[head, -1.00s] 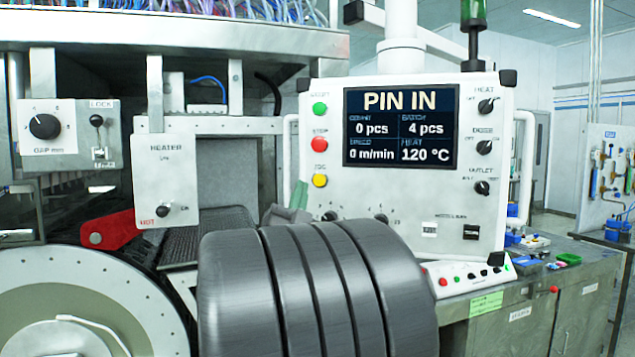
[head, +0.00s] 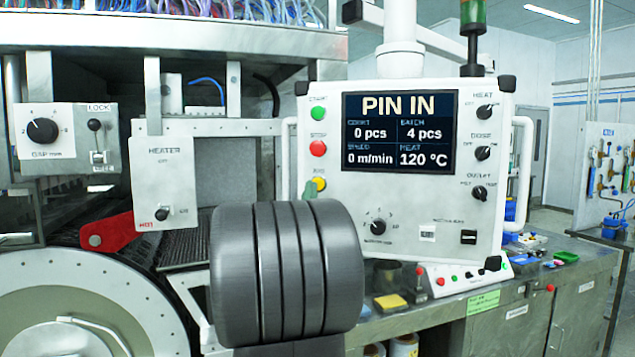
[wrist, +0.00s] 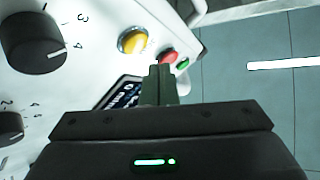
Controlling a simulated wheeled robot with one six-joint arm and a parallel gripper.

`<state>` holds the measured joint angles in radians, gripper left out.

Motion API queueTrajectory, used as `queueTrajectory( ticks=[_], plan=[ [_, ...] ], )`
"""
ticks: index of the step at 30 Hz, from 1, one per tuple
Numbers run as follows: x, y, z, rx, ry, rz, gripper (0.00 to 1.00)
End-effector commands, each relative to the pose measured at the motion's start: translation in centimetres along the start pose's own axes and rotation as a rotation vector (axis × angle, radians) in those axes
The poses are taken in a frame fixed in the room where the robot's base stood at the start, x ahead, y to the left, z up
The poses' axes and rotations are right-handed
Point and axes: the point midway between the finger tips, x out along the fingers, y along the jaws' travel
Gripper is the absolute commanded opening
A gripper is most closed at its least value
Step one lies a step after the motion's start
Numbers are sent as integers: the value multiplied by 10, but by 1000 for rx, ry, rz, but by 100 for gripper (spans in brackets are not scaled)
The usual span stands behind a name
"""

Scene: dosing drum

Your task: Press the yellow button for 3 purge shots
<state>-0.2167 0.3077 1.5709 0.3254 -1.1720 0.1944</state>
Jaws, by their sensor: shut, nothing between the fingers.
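The yellow button (head: 319,184) is the lowest of three on the left of the white control panel (head: 410,215), under the red button (head: 318,148) and the green button (head: 318,113). My gripper (head: 309,189) shows as green fingertips just left of the yellow button, partly hidden by my arm. In the wrist view my gripper (wrist: 160,72) is shut and empty. The yellow button (wrist: 132,40) lies beyond and left of the tips there, with the red button (wrist: 167,55) close by. I cannot tell how far the tips are from the panel. The screen (head: 400,132) reads PIN IN, 0 pcs, batch 4, 120 °C.
A black selector knob (head: 378,226) sits low on the panel. A heater box (head: 165,182) and a red lever (head: 106,234) are at left. A white handle (head: 286,160) runs along the panel's left edge. A bench with small parts is at lower right.

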Motion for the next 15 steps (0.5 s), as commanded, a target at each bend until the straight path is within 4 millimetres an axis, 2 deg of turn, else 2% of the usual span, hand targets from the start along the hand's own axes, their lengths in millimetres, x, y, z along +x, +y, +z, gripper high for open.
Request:
queueTrajectory(
  ticks=[6,15],
  plan=[
    [8,8,8,-1,-1,0,0],
    [10,8,9,-1,-1,0,0]
  ],
)
